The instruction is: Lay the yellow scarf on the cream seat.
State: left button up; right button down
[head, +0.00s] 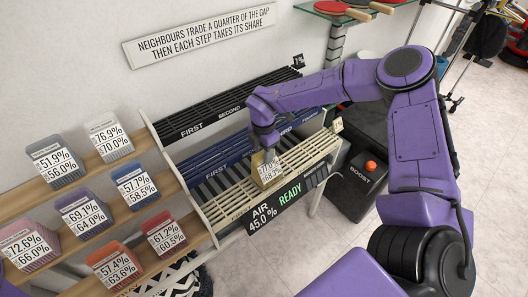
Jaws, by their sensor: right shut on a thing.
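My right gripper (265,147) reaches in from the right and is shut on a small pale-yellow block (268,170) with a white number label. The block is over the lowest slatted rack, which is cream (232,203), and I cannot tell whether it touches the slats. No cloth scarf shows. The cream rack is the only cream slatted surface and carries a front strip reading AIR 45.0 % and READY (290,195). My left gripper is not in view.
Wooden shelves (150,208) at left hold several coloured labelled blocks. A black box with an orange BOOST button (370,165) stands at right. A glass shelf (330,12) with paddles is above.

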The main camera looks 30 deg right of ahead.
jog(key=shift+f, duration=0.35)
jog(key=c, duration=0.6)
grip_release()
notch_tip(320, 180, up, 11)
jog(key=shift+w+f+b, duration=0.1)
jog(key=shift+f+b, duration=0.05)
jog(key=shift+b, duration=1.1)
